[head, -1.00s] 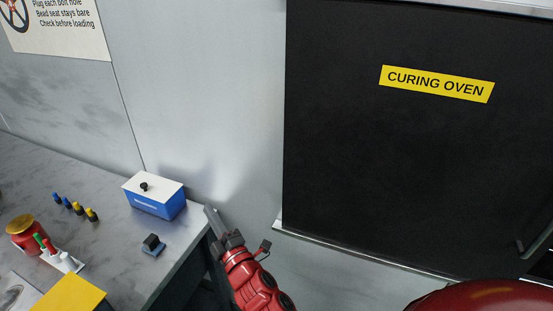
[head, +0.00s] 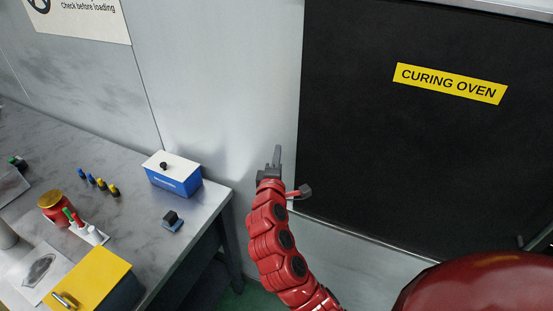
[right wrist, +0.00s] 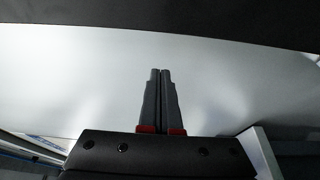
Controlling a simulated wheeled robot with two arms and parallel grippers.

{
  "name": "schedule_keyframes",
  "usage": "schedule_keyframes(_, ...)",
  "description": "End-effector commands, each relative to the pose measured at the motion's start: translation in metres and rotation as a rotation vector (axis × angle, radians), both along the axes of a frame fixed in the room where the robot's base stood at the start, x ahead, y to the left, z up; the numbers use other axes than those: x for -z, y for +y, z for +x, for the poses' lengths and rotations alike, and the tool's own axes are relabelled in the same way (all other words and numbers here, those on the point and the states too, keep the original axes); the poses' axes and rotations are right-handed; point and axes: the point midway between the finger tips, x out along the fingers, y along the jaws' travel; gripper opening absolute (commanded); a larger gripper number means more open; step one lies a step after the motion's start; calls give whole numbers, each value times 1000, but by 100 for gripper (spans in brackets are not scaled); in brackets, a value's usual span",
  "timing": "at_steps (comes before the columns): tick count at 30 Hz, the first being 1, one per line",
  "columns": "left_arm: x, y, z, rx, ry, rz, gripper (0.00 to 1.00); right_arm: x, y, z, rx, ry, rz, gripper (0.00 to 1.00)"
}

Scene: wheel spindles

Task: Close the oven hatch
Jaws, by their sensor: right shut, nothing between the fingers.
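The oven hatch (head: 420,140) is a large black panel with a yellow "CURING OVEN" label (head: 450,83). It fills the right of the head view, and its handle shows partly at the lower right edge. My right gripper (head: 277,152) points up in front of the grey wall, just left of the hatch's left edge. In the right wrist view the gripper (right wrist: 160,75) is shut with nothing between its fingers. The hatch's dark surface (right wrist: 200,18) crosses the top of that view. I cannot tell whether the fingers touch anything. My left gripper is not in view.
A grey workbench (head: 115,215) stands at the left. It holds a blue box with a white lid (head: 173,174), several coloured plugs, a red jar (head: 55,208) and a yellow box (head: 88,280). The pale wall (head: 225,80) between bench and hatch is clear.

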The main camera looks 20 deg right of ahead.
Motion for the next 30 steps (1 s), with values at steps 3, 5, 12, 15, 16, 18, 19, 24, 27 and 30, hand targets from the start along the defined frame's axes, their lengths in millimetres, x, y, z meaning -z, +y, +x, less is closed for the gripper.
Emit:
schedule_keyframes(3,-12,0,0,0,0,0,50,-3,-11,17,3,1,2,0)
schedule_keyframes(5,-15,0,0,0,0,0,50,-2,-16,24,4,4,3,0)
schedule_keyframes(12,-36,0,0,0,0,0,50,-2,-35,2,0,3,2,0)
schedule_keyframes(15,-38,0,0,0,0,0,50,0,-39,-3,0,2,2,0)
schedule_keyframes(16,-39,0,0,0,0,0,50,0,-40,-4,0,2,2,0)
schedule_keyframes(18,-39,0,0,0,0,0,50,0,-41,-5,0,1,3,0)
schedule_keyframes(19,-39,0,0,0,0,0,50,0,-41,-5,-1,0,2,0)
schedule_keyframes(24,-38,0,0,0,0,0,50,1,-41,-5,-1,-1,2,0)
schedule_keyframes(27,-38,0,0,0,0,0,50,1,-41,-5,-1,-1,2,0)
schedule_keyframes(30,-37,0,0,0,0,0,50,1,-40,-4,-1,-1,1,0)
